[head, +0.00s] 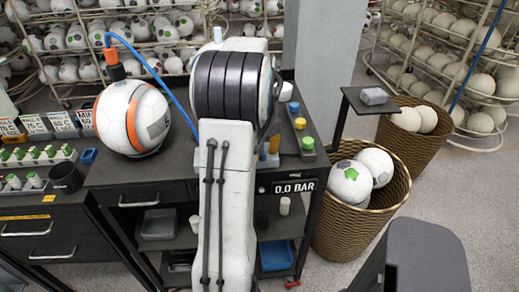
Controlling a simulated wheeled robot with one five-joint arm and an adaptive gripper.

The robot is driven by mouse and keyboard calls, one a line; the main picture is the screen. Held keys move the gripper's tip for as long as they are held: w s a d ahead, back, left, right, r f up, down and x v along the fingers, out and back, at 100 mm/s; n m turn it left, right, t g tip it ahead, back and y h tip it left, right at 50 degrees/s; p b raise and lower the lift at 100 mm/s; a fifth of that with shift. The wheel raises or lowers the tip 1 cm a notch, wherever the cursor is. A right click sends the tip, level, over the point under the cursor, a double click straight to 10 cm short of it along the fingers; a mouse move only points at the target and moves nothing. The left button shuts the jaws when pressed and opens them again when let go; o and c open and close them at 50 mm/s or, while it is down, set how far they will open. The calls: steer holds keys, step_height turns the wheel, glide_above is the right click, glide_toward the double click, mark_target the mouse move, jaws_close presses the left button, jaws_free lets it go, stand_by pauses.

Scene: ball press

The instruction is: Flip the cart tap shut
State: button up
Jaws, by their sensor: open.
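My white arm with its dark banded joint stands upright across the middle of the head view and hides part of the dark cart (304,160). My gripper cannot be seen. The cart carries a display reading 0.0 BAR (294,187) on its right side. I cannot make out the cart tap for certain. A small red part (292,284) shows low at the cart's right foot, too small to identify. A white and orange ball (132,117) sits on the worktop at left, with an orange fitting (115,67) and a blue hose (150,66) above it.
A wicker basket with balls (345,241) stands right of the cart, with another basket (411,150) behind it. Yellow (299,123) and green (308,144) knobs are on the cart top. Ball racks (75,40) line the back.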

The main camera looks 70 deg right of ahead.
steer(key=shift+r, duration=0.1)
steer(key=shift+d+r, duration=0.1)
steer(key=shift+r, duration=0.4)
step_height(320, 180, up, 11)
stand_by(0.3)
steer(key=shift+f, duration=0.1)
stand_by(0.7)
